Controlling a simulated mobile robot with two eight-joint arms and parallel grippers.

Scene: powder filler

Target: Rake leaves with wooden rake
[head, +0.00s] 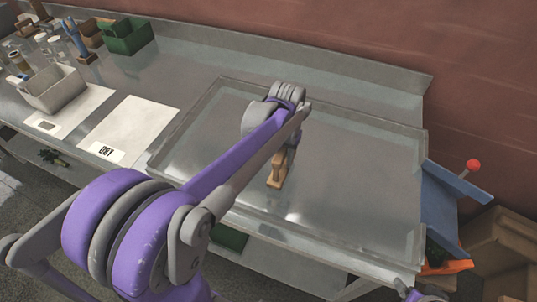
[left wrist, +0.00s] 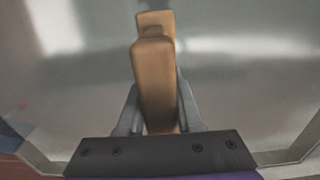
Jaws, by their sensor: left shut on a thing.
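The wooden tool (head: 276,177), which looks like the rake, is light brown and stands over the bare floor of a grey metal tray (head: 350,180). In the left wrist view the wooden piece (left wrist: 155,85) sits between both fingers. My left gripper (left wrist: 158,110) is shut on it; in the head view it is largely hidden by my own arm. I cannot tell whether the tool touches the tray floor. No leaves can be made out. Only a small purple and grey part of my right arm shows at the bottom right; its gripper is not seen.
A blue panel (head: 448,205) with a red knob (head: 473,165) stands right of the tray, above an orange part (head: 446,267). Left on the bench are a white sheet (head: 132,128), a grey bin (head: 54,90) and a green box (head: 128,38). A brown wall is behind.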

